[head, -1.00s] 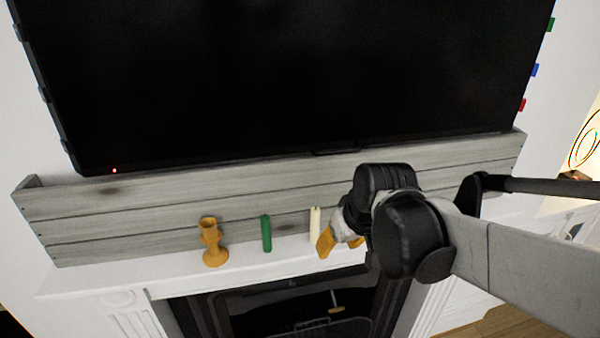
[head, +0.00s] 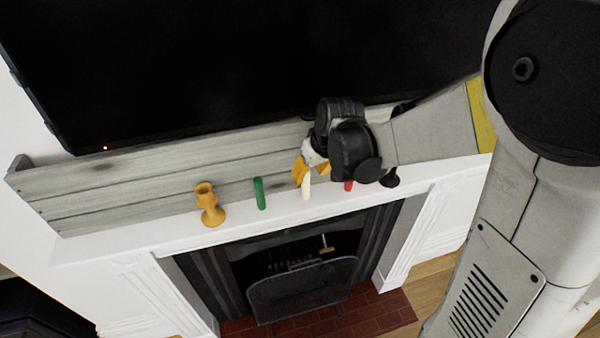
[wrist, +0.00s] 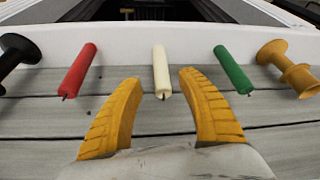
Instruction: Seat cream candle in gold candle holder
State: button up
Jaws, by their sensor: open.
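The cream candle (head: 306,187) stands upright on the white mantel, partly hidden by my gripper in the head view. In the wrist view the cream candle (wrist: 161,72) shows between and just beyond the two yellow fingertips. My gripper (head: 307,172) is open and empty, its fingers (wrist: 158,82) spread to either side of the candle's near end, with no clear contact. The gold candle holder (head: 209,205) stands on the mantel at the left in the head view. It also shows at the right edge of the wrist view (wrist: 290,68).
A green candle (head: 259,193) stands between the holder and the cream candle. A red candle (head: 348,185) and a black holder (head: 390,178) stand on the other side. Grey boards (head: 130,190) and a television (head: 250,60) are behind; the mantel's front edge drops to the fireplace.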

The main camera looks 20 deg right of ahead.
aim_at(306, 177)
jog(key=x, duration=0.3)
jog(key=shift+w+a+f, duration=0.15)
jog(key=shift+w+f, duration=0.05)
jog(key=shift+w, duration=0.1)
jog(key=shift+s, duration=0.1)
jog(key=shift+c, duration=0.4)
grip_shut()
jog(key=shift+r, duration=0.1)
